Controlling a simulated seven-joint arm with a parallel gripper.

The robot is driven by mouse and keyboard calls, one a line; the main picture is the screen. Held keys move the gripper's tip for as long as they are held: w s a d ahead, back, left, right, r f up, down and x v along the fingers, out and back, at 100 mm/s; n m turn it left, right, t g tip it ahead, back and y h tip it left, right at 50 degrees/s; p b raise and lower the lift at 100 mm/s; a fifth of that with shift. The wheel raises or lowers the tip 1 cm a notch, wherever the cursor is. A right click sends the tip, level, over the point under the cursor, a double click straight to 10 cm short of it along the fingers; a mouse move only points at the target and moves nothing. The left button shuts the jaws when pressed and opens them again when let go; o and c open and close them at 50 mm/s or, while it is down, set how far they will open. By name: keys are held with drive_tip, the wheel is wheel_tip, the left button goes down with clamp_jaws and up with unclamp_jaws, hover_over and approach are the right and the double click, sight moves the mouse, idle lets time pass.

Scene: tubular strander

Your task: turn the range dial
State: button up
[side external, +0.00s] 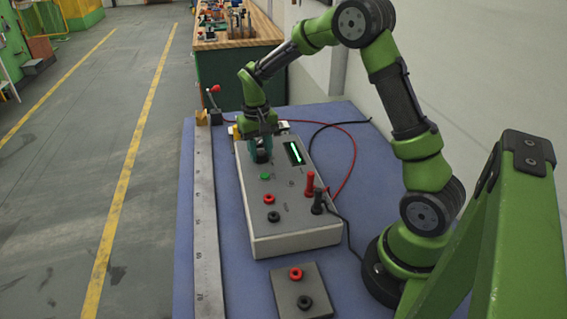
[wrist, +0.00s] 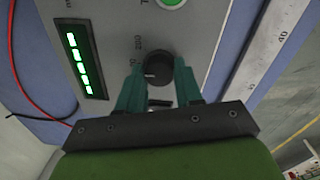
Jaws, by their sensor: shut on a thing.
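The range dial (wrist: 158,70) is a round black knob on the face of a grey meter box (side external: 290,215), with printed numbers around it in the wrist view. My gripper (wrist: 160,80) has one teal finger on each side of the knob and is shut on it. In the side view my gripper (side external: 261,148) points down onto the box's upper left part, and its fingers largely hide the dial. A lit green display (wrist: 80,60) is beside the dial; it also shows in the side view (side external: 293,153).
Red (side external: 309,184) and black (side external: 318,201) plugs with cables stand on the box's right side. A green button (side external: 265,177) and sockets lie below the dial. A long steel ruler (side external: 206,230) runs along the left. A small socket plate (side external: 301,290) lies in front.

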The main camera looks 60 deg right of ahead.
sight(259, 154)
drive_tip(key=n, duration=0.4)
drive_tip(key=shift+n, duration=2.2)
drive_tip(key=o, duration=1)
drive_tip(key=r, duration=1.1)
drive_tip(key=a+r, duration=0.1)
drive_tip(key=r, duration=0.5)
drive_tip(key=shift+s, duration=0.1)
drive_tip(key=shift+d, duration=0.1)
